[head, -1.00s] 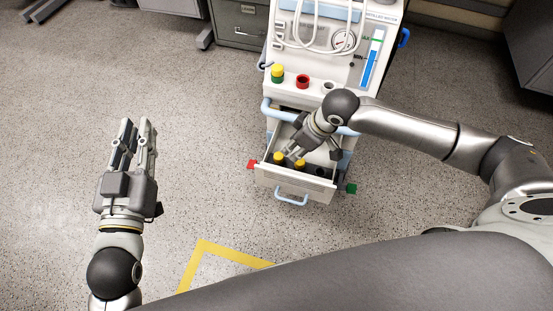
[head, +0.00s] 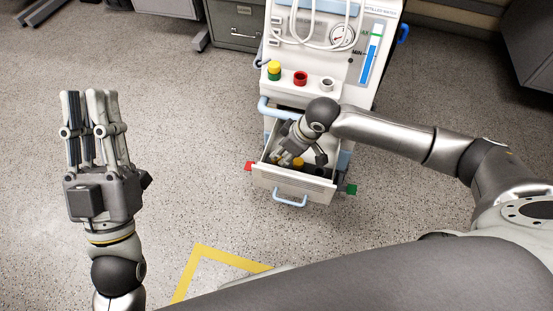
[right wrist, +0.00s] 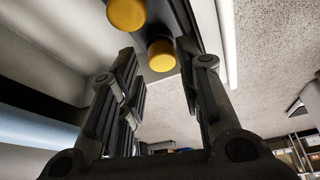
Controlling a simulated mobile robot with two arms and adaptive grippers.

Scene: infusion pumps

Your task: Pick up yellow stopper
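Two yellow stoppers show inside the open white drawer (head: 310,186), one at the left (head: 275,162) and one to its right (head: 298,163). My right gripper (head: 287,158) is inside the drawer, right by them, and partly hides them. In the right wrist view its fingers (right wrist: 160,62) are spread. One yellow stopper (right wrist: 161,55) shows between the fingertips, and the other yellow stopper (right wrist: 126,14) is outside them, up and to the left. I cannot tell whether any finger touches a stopper. My left gripper (head: 89,95) is open and empty over the floor.
The pump cart (head: 310,93) carries a yellow-topped green stopper (head: 274,69), a red ring (head: 300,78) and a grey ring (head: 327,84). A light-blue drawer handle (head: 290,202) sticks out in front. A grey cabinet (head: 237,25) stands behind.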

